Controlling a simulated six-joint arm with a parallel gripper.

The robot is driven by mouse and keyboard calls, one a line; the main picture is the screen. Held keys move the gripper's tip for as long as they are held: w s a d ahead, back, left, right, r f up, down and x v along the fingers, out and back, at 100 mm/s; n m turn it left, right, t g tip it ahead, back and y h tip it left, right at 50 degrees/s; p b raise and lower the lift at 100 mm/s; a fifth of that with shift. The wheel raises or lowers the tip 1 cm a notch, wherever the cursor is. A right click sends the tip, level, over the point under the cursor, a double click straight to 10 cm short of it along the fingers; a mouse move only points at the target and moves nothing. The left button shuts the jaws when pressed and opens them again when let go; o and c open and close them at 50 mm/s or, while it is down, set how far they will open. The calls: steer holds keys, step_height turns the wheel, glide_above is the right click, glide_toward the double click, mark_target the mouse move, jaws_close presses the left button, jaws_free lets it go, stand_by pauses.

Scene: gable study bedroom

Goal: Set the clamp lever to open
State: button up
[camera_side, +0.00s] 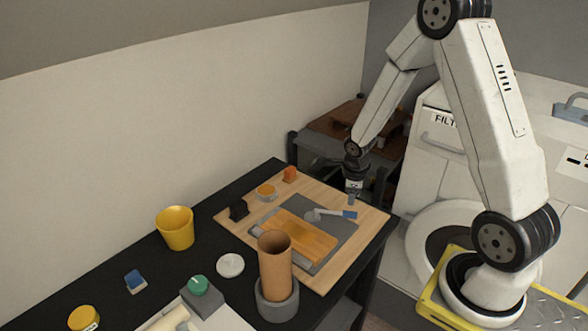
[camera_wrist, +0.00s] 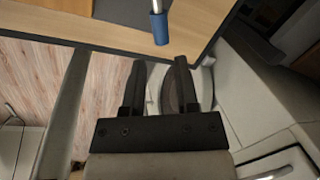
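The clamp lever (camera_side: 325,214) is a metal arm with a blue grip. It lies low over a grey plate (camera_side: 338,235) on a wooden board, its blue end pointing right. In the wrist view the blue grip (camera_wrist: 159,28) shows at the top, beyond the fingertips. My gripper (camera_side: 352,203) is above the board's right part, close to the blue grip in the side view. In the wrist view my gripper (camera_wrist: 159,62) has its two dark fingers apart with nothing between them. The lever's pivot is out of the wrist view.
An orange-brown block (camera_side: 298,235) lies beside the lever on the plate. A tall brown cylinder (camera_side: 275,270) stands in a grey base at the board's front. A yellow cup (camera_side: 176,228) stands left.

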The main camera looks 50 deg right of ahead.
steer(key=shift+d, duration=0.1)
steer(key=c, duration=0.4)
steer(key=shift+w+d, duration=0.15)
steer(key=w+d+r+n+g+y, duration=0.1)
steer(key=w+d+n+y, duration=0.1)
steer(key=d+n, duration=0.3)
steer(key=w+d+r+n+g+y, duration=0.1)
steer(key=d+n, duration=0.4)
steer(key=n, duration=0.8)
steer(key=shift+w+r+g+y, duration=0.3)
steer(key=shift+w+r+y, duration=0.4)
steer(key=shift+w+y, duration=0.35)
